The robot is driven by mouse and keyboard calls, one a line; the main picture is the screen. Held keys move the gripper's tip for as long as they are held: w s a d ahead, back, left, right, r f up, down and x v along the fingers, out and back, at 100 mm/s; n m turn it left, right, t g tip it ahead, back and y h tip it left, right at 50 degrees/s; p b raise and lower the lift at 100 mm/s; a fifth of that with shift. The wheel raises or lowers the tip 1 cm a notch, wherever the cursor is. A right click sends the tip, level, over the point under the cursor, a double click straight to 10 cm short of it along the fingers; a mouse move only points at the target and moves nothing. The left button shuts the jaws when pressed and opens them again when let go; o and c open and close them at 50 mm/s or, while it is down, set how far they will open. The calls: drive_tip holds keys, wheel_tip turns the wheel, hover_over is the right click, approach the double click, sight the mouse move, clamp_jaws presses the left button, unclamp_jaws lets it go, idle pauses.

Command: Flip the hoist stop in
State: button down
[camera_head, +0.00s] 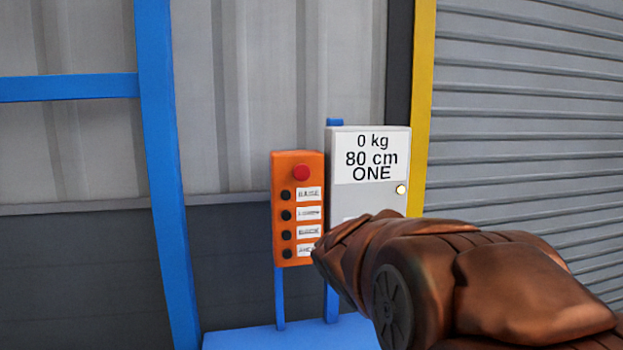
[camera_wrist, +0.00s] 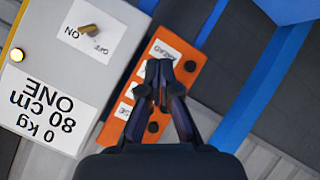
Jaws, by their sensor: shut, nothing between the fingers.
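A grey box (camera_head: 340,195) on a blue stand carries a white label reading "0 kg 80 cm ONE" and a small lit lamp (camera_head: 401,189). In the wrist view, where it appears upside down, the grey box (camera_wrist: 38,45) also shows a brass-coloured lever (camera_wrist: 88,29) on a white ON/OFF plate (camera_wrist: 88,42). I cannot tell which way the lever is set. In the head view my arm hides this lever. My gripper (camera_wrist: 160,65) is shut and empty, its fingertips in front of the orange button box (camera_wrist: 187,65), to the right of the lever in the wrist view.
The orange button box (camera_head: 283,214) has a red button (camera_head: 301,172) above several black buttons with labels. A blue post (camera_head: 160,150) stands to the left, and a yellow post (camera_head: 423,100) and grey shutter (camera_head: 530,120) to the right. A blue base (camera_head: 240,340) lies below.

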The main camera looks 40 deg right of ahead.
drive_tip(key=w+d+r+n+t, duration=0.2)
drive_tip(key=d+r+n+t, duration=0.1)
drive_tip(key=r, duration=0.3)
drive_tip(key=w+d+r+n+t+y, duration=0.1)
drive_tip(key=d+r+n+t, duration=0.15)
drive_tip(key=r, duration=0.45)
drive_tip(key=w+d+r+n+t, duration=0.2)
drive_tip(key=r+n+t, duration=0.15)
drive_tip(key=r, duration=0.25)
drive_tip(key=s+a+f+n+g+y, duration=0.1)
drive_tip(key=s+a+n+y, duration=0.1)
drive_tip(key=s+n+y, duration=0.2)
drive_tip(key=s+a+f+n+g+y+b, duration=0.1)
drive_tip(key=s+n+y, duration=0.4)
drive_tip(key=n+y, duration=0.3)
drive_tip(key=shift+a+f+b, duration=0.3)
drive_tip(key=shift+a, duration=0.1)
drive_tip(key=p, duration=0.3)
approach(298, 174)
drive_tip(key=w+a, duration=0.2)
drive_tip(key=a, duration=0.2)
drive_tip(key=shift+w+d+p, duration=0.15)
drive_tip(key=shift+w+d, duration=0.15)
drive_tip(key=shift+w, duration=0.3)
drive_tip(key=shift+w+d+p, duration=0.2)
drive_tip(key=shift+w+d, duration=0.1)
drive_tip(key=shift+w, duration=0.35)
drive_tip(key=shift+w+d+p, duration=0.15)
drive_tip(key=shift+w+d, duration=0.1)
drive_tip(key=shift+w, duration=0.35)
